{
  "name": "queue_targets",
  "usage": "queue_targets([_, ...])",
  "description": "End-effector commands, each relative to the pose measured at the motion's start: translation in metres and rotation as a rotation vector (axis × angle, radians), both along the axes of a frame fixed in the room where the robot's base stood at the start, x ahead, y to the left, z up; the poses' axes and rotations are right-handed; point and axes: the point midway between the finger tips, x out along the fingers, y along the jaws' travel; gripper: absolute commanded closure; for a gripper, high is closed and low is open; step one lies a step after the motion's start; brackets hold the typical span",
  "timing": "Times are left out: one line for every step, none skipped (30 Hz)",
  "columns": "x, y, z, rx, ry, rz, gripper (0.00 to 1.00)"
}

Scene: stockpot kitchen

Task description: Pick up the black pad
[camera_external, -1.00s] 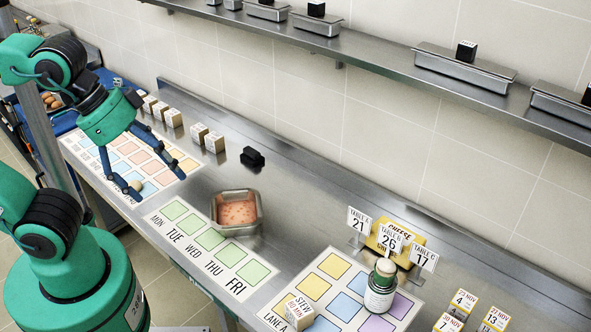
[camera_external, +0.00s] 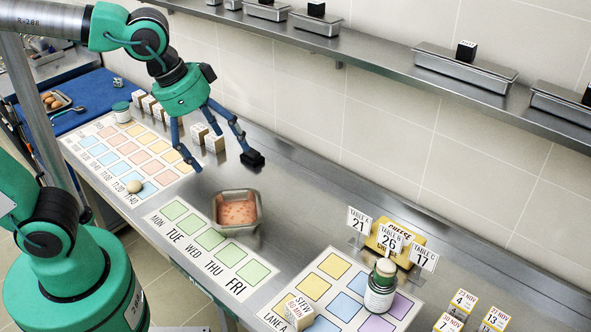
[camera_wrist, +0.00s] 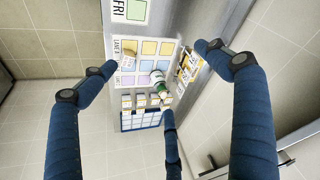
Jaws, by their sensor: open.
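The black pad (camera_external: 253,158) is a small dark block on the steel counter, behind the metal pan, in the external view. My gripper (camera_external: 220,160) is open and empty above the counter, left of the pad. Its right finger reaches down close to the pad in the picture; I cannot tell whether they touch. In the wrist view my gripper (camera_wrist: 157,72) shows spread blue fingers with nothing between them, and the pad does not show there.
A metal pan (camera_external: 237,228) with pinkish contents stands in front of the pad. White boxes (camera_external: 214,143) stand behind and left, near my fingers. A round egg-like ball (camera_external: 134,187) lies on the left chart. Table signs (camera_external: 391,240) and a green jar (camera_external: 380,287) stand right.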

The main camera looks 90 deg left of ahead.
Motion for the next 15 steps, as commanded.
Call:
queue_targets([0.011,0.012,-0.004,-0.001,0.016,0.017,0.12])
queue_targets([0.017,0.019,-0.006,-0.001,0.022,0.025,0.12])
queue_targets([0.025,0.028,-0.009,-0.002,0.031,0.035,0.12])
queue_targets([0.031,0.036,-0.011,-0.001,0.037,0.043,0.12])
queue_targets([0.036,0.043,-0.014,-0.002,0.045,0.05,0.12])
queue_targets([0.044,0.053,-0.018,-0.002,0.052,0.06,0.12])
queue_targets([0.049,0.061,-0.021,-0.004,0.06,0.069,0.12])
queue_targets([0.055,0.068,-0.024,-0.004,0.066,0.077,0.12])
queue_targets([0.061,0.079,-0.028,-0.005,0.075,0.088,0.12])
queue_targets([0.066,0.087,-0.032,-0.007,0.082,0.094,0.12])
queue_targets([0.071,0.095,-0.036,-0.007,0.089,0.102,0.12])
queue_targets([0.077,0.106,-0.041,-0.009,0.098,0.112,0.12])
queue_targets([0.081,0.115,-0.045,-0.011,0.104,0.119,0.12])
queue_targets([0.085,0.124,-0.05,-0.012,0.111,0.128,0.12])
queue_targets([0.09,0.135,-0.056,-0.015,0.12,0.138,0.12])
